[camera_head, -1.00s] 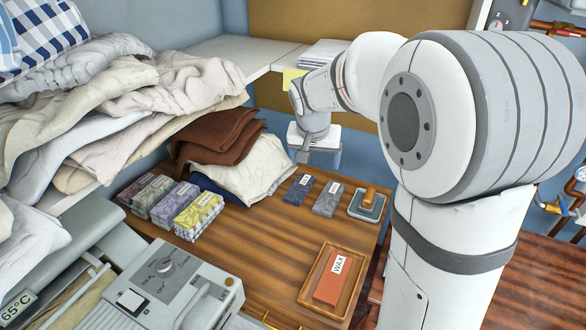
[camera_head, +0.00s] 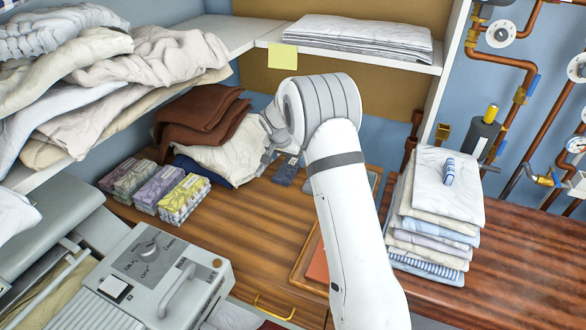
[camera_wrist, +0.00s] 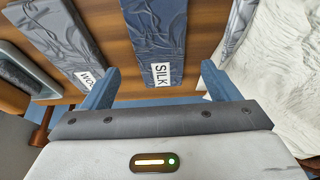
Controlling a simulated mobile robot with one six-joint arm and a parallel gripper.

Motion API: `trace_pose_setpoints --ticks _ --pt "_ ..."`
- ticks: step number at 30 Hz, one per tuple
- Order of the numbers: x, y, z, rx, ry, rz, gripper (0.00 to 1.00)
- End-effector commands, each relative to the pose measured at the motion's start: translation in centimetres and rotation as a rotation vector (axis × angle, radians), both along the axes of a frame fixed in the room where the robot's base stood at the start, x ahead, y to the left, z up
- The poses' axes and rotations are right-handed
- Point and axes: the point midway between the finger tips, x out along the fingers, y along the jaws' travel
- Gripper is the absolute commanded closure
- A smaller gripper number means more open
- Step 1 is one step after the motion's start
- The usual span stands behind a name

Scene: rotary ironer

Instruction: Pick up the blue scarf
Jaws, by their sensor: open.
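The blue scarf is a flat, folded dark-blue strip with a white SILK tag. It lies on the wooden top in the wrist view (camera_wrist: 152,30) and shows partly behind my arm in the head view (camera_head: 286,172). My gripper (camera_wrist: 160,72) is open and empty. Its two blue fingers lie on either side of the scarf's tagged end in the wrist view; the height gap is unclear.
A grey folded scarf (camera_wrist: 52,32) with its own tag lies left of the blue one in the wrist view. Pale draped cloth (camera_head: 222,155) lies close by. Several patterned bundles (camera_head: 184,198) stand further left. A folded linen stack (camera_head: 432,225) stands right of my arm.

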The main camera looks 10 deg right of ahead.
Motion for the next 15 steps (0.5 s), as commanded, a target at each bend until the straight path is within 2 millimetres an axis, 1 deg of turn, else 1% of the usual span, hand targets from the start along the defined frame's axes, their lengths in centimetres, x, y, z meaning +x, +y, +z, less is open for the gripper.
trace_pose_setpoints --ticks 3,6,9,15 --pt "0.5 -0.5 -1.8 0.0 0.004 -0.001 0.18" --pt "0.8 -0.7 -2.8 -0.001 0.003 0.0 0.18" --pt "1.0 -0.8 -3.2 -0.001 0.002 0.001 0.18" --pt "1.0 -0.7 -3.2 0.0 0.001 0.002 0.19"
